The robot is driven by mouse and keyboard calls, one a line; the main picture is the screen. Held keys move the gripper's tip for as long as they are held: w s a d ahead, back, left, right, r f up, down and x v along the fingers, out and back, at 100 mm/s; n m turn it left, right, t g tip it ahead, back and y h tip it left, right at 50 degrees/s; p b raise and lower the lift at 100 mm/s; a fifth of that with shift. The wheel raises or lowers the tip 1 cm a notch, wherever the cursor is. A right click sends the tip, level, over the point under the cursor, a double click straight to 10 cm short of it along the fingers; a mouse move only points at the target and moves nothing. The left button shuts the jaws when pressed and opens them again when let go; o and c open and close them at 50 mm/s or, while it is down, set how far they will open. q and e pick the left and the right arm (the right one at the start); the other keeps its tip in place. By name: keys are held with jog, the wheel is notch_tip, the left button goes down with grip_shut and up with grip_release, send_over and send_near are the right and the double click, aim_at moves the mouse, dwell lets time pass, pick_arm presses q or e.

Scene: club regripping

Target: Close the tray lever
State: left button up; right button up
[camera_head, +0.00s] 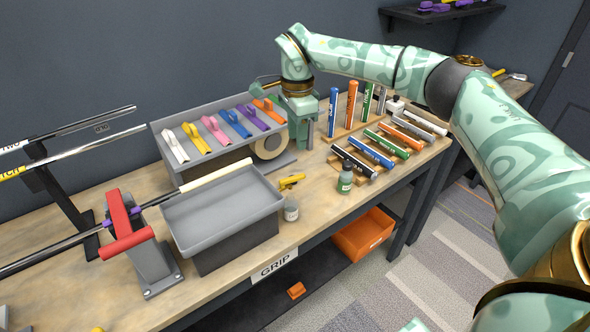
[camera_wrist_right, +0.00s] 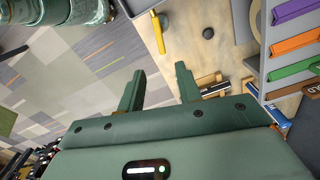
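A grey tray (camera_head: 215,211) with a raised rim stands on a dark base at the front of the wooden bench. I cannot make out which part is the tray's lever. My right gripper (camera_head: 303,138) points down over the bench, right of the tray, near the tape roll. In the wrist view my right gripper (camera_wrist_right: 160,90) has its two fingers apart with nothing between them. My left gripper is not in view.
A grey rack (camera_head: 207,152) with several coloured tools stands behind the tray. Several coloured grips (camera_head: 372,152) lie right. A red clamp (camera_head: 125,225) holds a shaft left.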

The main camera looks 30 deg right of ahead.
aim_at(296, 176)
notch_tip(296, 176, down, 12)
jog(key=shift+w+r+b, duration=0.1)
jog(key=shift+b, duration=0.35)
grip_shut()
